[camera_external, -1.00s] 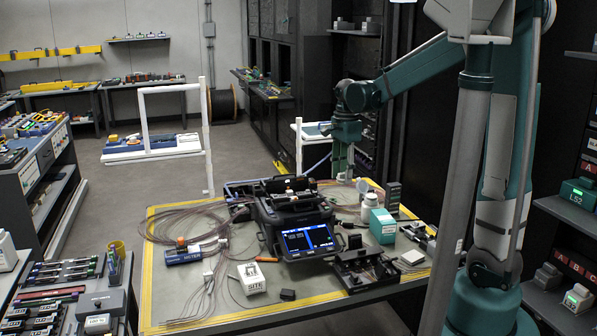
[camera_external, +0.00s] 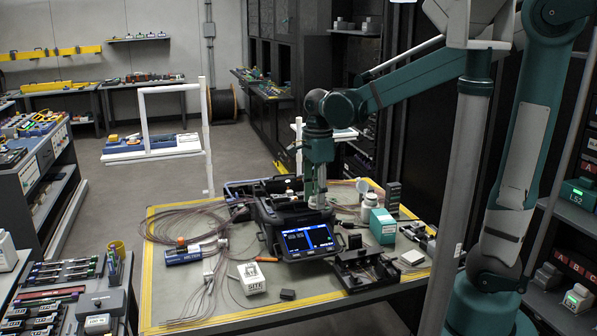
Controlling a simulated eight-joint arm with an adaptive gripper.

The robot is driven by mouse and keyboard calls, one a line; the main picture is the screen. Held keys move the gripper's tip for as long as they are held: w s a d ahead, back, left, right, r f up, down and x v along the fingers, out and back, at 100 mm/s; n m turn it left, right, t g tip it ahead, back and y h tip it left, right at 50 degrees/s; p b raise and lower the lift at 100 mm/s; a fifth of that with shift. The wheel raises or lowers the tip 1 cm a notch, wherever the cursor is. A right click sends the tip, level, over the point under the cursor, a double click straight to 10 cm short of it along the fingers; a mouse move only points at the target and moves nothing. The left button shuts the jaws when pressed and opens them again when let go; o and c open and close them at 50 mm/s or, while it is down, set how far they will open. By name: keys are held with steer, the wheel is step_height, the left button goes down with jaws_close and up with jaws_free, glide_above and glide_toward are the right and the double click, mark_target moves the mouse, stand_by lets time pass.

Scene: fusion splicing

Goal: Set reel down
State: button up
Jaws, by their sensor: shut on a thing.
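My gripper (camera_external: 319,198) points down over the right rear part of the dark fusion splicer (camera_external: 270,224), in front of my wrist. It is shut on the reel, but the reel is too small and too much covered by the fingers to make out its outline. The splicer stands mid-table with its lit blue screen (camera_external: 308,240) facing front. I cannot tell whether the gripper or its load touches the splicer. The gripper hides part of the splicer's top and the table behind it.
A white bottle (camera_external: 369,208) and a teal box (camera_external: 383,226) stand right of the splicer. A black fixture (camera_external: 362,266) is at front right. Coiled fibre (camera_external: 180,223), a blue meter (camera_external: 184,255) and a white box (camera_external: 251,278) lie left and front.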

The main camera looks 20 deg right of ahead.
steer(key=s+a, duration=0.2)
steer(key=s, duration=0.1)
glide_above(312, 284)
step_height(312, 284, down, 18)
steer(key=shift+w+d, duration=0.1)
stand_by(0.4)
steer(key=shift+f+b, duration=0.7)
steer(key=shift+f, duration=2.3)
steer(key=shift+f+b, duration=0.5)
steer(key=shift+f, duration=1.55)
steer(key=shift+f, duration=0.15)
